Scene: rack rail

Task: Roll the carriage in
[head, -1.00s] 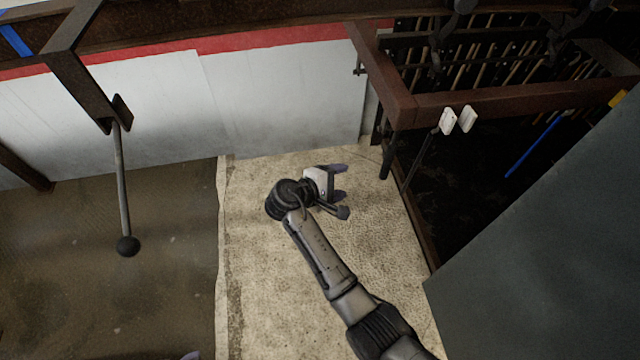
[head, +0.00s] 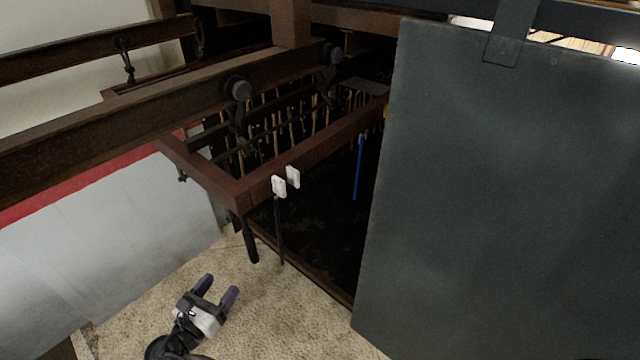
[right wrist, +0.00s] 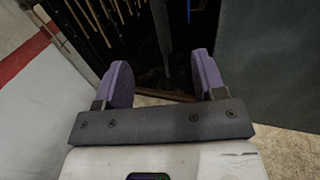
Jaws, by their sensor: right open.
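The carriage seems to be a reddish-brown frame (head: 335,140) in the head view, with two hooked hangers whose round rollers (head: 238,89) sit at a dark overhead rail (head: 110,118). Many thin rods hang in the dark space behind it. Two small white blocks (head: 278,186) are at its front edge, with a thin dark bar below one. My right gripper (head: 219,287) is open and empty, low in front of the frame and apart from it. In the right wrist view its purple fingers (right wrist: 162,72) point at the dark opening, with a blurred upright bar between them. My left gripper is not in view.
A large dark grey panel (head: 470,190) blocks the right side. A white wall with a red stripe (head: 90,250) is at the left. A blue rod (head: 358,168) stands inside the dark opening. The pale floor (head: 275,315) around my right gripper is clear.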

